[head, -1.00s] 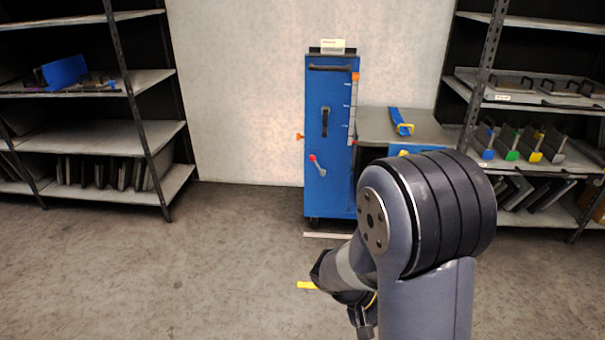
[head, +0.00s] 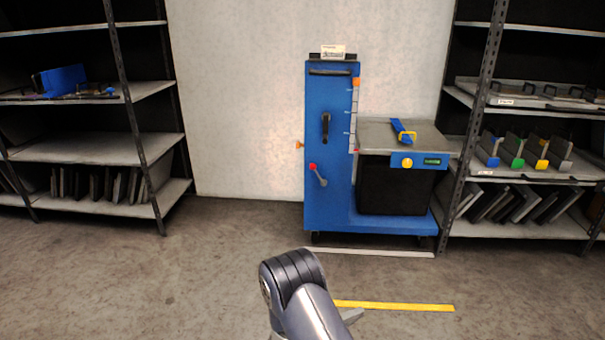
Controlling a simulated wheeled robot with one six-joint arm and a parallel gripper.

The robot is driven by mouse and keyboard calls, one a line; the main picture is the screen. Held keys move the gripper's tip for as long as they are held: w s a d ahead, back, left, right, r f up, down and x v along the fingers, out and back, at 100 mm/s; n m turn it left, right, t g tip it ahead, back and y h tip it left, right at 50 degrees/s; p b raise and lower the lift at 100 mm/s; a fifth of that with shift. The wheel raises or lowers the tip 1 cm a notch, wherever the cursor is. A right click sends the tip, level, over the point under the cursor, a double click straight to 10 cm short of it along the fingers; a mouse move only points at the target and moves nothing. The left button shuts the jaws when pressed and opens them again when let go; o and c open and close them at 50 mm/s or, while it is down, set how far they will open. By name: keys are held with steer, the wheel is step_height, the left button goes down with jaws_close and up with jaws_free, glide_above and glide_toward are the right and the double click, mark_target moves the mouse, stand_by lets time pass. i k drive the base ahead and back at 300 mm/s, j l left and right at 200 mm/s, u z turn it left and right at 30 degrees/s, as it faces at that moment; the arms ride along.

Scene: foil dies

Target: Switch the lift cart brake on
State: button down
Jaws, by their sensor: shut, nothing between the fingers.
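The blue lift cart (head: 334,210) stands against the back wall, with a tall column at left and a grey platform (head: 372,137) at right. A small grey lever (head: 320,179) with a red knob (head: 312,167) is on the column's lower front. Its knob points up and left. I cannot tell from markings whether this is the brake or which state it is in. A black handle (head: 326,127) sits above it. An orange knob (head: 299,145) sticks out on the column's left side.
A yellow button (head: 407,162) and small green display are on the platform's front panel. A blue and yellow item (head: 403,131) lies on the platform. Shelving racks (head: 90,148) flank the cart. A yellow floor strip (head: 395,306) lies before it; the floor between is clear.

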mark_target(323, 183)
steer(key=i+j+u, duration=0.1)
steer(key=i+j, duration=0.15)
steer(key=i, duration=1.05)
steer(key=i+j+u, duration=0.15)
steer(key=i, duration=1.15)
